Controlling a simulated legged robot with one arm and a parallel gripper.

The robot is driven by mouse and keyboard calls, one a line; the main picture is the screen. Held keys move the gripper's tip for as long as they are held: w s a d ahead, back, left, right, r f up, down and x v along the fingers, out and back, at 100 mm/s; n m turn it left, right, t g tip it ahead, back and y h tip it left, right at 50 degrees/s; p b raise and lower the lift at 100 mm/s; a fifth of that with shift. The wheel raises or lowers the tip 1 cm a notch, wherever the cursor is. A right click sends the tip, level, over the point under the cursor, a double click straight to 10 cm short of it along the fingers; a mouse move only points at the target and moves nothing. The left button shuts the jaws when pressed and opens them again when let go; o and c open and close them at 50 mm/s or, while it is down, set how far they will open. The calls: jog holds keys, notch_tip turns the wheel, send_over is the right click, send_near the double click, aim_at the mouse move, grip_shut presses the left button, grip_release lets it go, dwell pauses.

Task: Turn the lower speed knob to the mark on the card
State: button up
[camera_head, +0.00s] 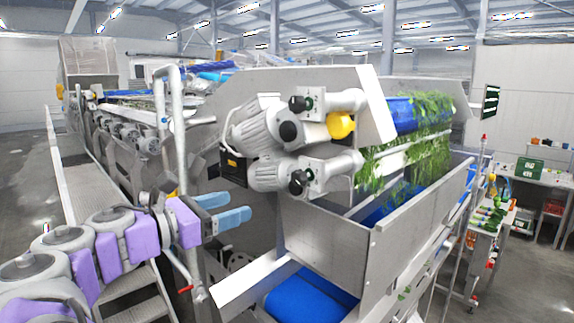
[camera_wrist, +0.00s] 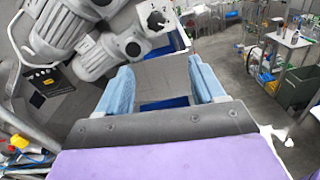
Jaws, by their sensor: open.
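The lower speed knob (camera_head: 298,182) is a black knob on the grey box of the lower motor, at the middle of the head view. A black knob on a white numbered dial (camera_wrist: 157,20) shows at the top of the wrist view; I cannot tell surely which knob it is.
The upper knob (camera_head: 298,104) sits above, beside a yellow round part (camera_head: 341,125). A steel chute (camera_head: 325,232) stands below right, over a blue belt (camera_head: 305,299). A vertical pipe rail (camera_head: 180,140) stands close behind my arm. Greens (camera_head: 408,155) hang at right.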

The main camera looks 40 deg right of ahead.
jog(key=r, duration=0.1)
jog(key=p, duration=0.1)
send_near(295, 181)
jog(key=d, duration=0.4)
jog(key=shift+d+f, duration=0.1)
jog(key=shift+d, duration=0.25)
jog(key=shift+w+d+r+p, duration=0.1)
jog(key=shift+d+p, duration=0.2)
jog(key=shift+d, duration=0.1)
jog(key=shift+w+d+r+p, duration=0.15)
jog(key=shift+d+p, duration=0.1)
jog(key=shift+d, duration=0.2)
jog(key=d, duration=0.5)
jog(key=shift+d+f, duration=0.15)
jog(key=shift+f, duration=0.1)
jog(key=shift+w+a+r, duration=0.1)
jog(key=shift+w+a, duration=0.05)
jog(key=shift+a, duration=0.55)
jog(key=shift+c, duration=1.2)
jog(key=shift+a, duration=0.45)
jog(key=c, duration=0.8)
